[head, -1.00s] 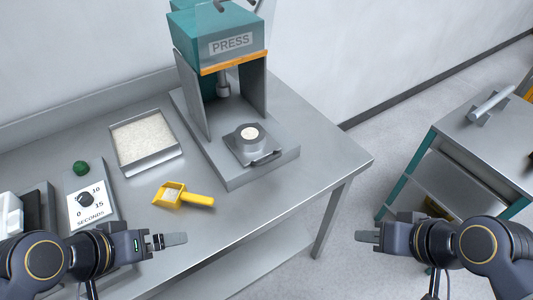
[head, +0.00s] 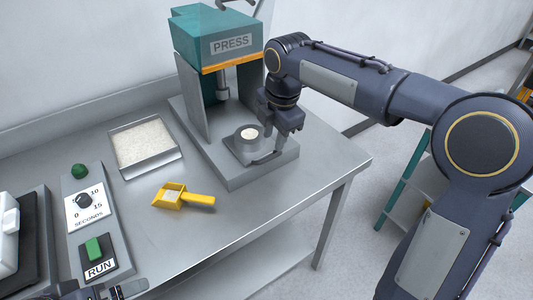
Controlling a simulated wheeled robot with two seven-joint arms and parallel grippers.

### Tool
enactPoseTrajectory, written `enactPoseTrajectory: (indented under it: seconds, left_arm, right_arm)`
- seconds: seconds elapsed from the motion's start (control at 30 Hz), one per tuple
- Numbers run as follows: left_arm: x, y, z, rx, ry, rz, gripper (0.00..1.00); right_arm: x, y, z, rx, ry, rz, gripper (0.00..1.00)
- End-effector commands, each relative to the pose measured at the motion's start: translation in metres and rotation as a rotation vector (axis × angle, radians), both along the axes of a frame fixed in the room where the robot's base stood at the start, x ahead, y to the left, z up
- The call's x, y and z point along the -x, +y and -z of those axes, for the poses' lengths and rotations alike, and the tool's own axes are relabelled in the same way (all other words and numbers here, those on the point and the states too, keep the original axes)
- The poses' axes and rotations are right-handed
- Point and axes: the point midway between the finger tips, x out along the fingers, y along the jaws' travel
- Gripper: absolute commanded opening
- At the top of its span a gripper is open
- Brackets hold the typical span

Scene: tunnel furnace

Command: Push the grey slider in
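The grey slider (head: 240,147) sits on the base of the press (head: 214,45), partly out in front of the ram. It carries a round cup with pale powder (head: 249,134) and has a bar handle at its front right. My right gripper (head: 286,143) points down just to the right of the slider, close to its handle. Whether it touches the handle, and how far its fingers are apart, I cannot make out. My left gripper (head: 128,290) is only partly in view at the bottom edge, away from the slider.
A tray of white powder (head: 143,145) and a yellow scoop (head: 182,197) lie left of the press. A timer panel with a dial (head: 84,201) and a green RUN switch (head: 94,249) stands at the left. The table front (head: 235,215) is clear.

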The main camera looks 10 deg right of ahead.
Motion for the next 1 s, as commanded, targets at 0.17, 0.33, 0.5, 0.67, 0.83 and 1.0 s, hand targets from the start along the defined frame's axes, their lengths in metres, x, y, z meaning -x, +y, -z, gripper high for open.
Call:
enactPoseTrajectory:
  seconds: [0.17,0.33,0.5,0.67,0.83,1.0]
  left_arm:
    - [0.000,0.000,0.005,0.000,0.000,0.000,1.00]
    - [0.000,0.000,0.007,0.000,0.000,0.000,1.00]
    - [0.000,0.000,0.007,0.000,0.000,0.000,1.00]
    - [0.000,0.000,0.007,0.000,0.000,0.000,1.00]
    - [0.000,0.000,0.007,0.000,0.000,0.000,1.00]
    - [0.000,0.000,0.007,0.000,0.000,0.000,1.00]
  right_arm:
    - [-0.004,0.001,0.033,0.000,0.005,0.003,0.33]
    - [-0.008,0.003,0.053,-0.001,0.002,0.004,0.33]
    - [-0.010,0.004,0.061,-0.003,0.001,0.005,0.33]
    - [-0.010,0.003,0.062,-0.002,0.001,0.005,0.33]
    - [-0.010,0.003,0.061,-0.002,0.001,0.005,0.19]
    - [-0.010,0.004,0.061,-0.003,0.001,0.005,0.00]
